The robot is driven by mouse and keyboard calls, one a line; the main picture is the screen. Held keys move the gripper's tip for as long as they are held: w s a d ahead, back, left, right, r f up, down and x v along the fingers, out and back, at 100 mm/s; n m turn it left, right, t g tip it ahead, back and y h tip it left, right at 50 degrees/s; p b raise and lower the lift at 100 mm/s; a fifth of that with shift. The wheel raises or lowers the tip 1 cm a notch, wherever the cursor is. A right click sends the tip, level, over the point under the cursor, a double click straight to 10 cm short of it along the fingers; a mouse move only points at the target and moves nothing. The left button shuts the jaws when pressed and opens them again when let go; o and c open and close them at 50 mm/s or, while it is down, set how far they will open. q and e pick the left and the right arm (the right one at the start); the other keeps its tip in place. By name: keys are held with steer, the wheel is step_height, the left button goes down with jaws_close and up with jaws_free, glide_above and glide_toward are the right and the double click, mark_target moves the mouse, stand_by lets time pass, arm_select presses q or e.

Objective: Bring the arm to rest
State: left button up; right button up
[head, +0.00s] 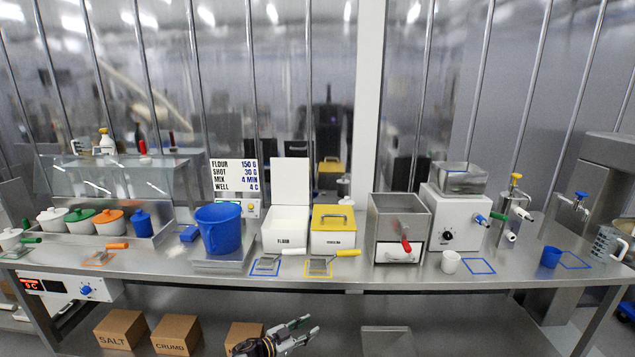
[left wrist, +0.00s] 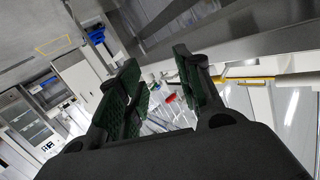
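My left gripper (head: 300,334) shows at the bottom middle of the head view, low in front of the steel table (head: 340,274) and below its top. In the left wrist view, its two green-padded fingers (left wrist: 160,90) stand apart with nothing between them. It is open and touches nothing that I can see. My right gripper is in neither view.
The table carries a blue jug (head: 219,229), a flour bin (head: 286,228), a yellow-lidded bin (head: 333,229), a steel box with a red handle (head: 398,222) and a white machine (head: 452,222). Cardboard boxes (head: 176,334) stand beneath. The table's front edge is above my left gripper.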

arm_select(q)
steer(key=s+a+f+n+y, duration=0.3)
steer(key=s+a+f, duration=0.2)
steer(key=s+f, duration=0.4)
steer(key=s+a+f+n+g+y, duration=0.1)
steer(key=s+a+f+n+y, duration=0.3)
steer(key=s+f, duration=0.6)
steer(key=s+a+f+n+y, duration=0.15)
steer(key=s+a+f, duration=0.45)
steer(key=f, duration=0.6)
steer(key=s+a+f+g+y, duration=0.1)
steer(key=s+f, duration=0.3)
steer(key=s, duration=0.9)
steer(key=s+a+f+n+g+y, duration=0.1)
steer(key=s+a+f+g, duration=0.3)
steer(key=s, duration=0.9)
steer(key=s+a+f+g+y, duration=0.2)
steer(key=s+f, duration=0.3)
steer(key=s, duration=0.8)
steer(key=shift+s+a+f+n+g, duration=0.15)
steer(key=shift+s+a+n+g, duration=0.15)
steer(key=shift+s+n+g, duration=0.15)
